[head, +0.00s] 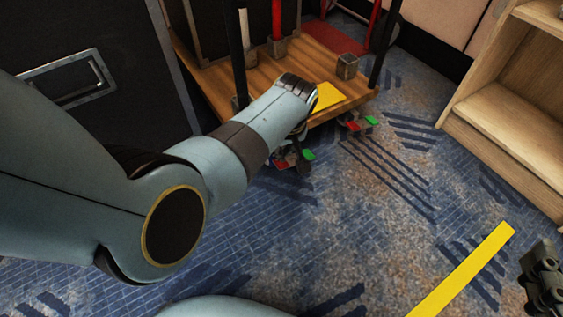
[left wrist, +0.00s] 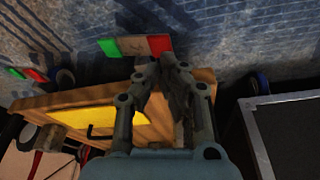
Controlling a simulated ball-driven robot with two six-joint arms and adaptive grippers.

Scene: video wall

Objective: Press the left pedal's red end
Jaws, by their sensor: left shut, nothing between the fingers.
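The left pedal shows in the head view just in front of the wooden cart, with its red end (head: 281,164) to the left and its green end (head: 308,154) to the right, partly hidden by my left gripper. In the left wrist view its red end (left wrist: 159,44) is just beyond my fingertips, and its green end (left wrist: 110,47) is to the left. My left gripper (left wrist: 157,62) is shut and empty; it also shows in the head view (head: 302,166), pointing down. I cannot tell whether it touches the pedal. My right gripper (head: 544,281) is partly cut off at the right edge.
A second pedal with a red end (head: 353,126) and green end (head: 371,120) lies farther right. The wooden cart (head: 220,90) with a yellow plate (head: 328,96) is close beside my left gripper. A black case (head: 100,80) stands left, a wooden shelf (head: 500,115) right.

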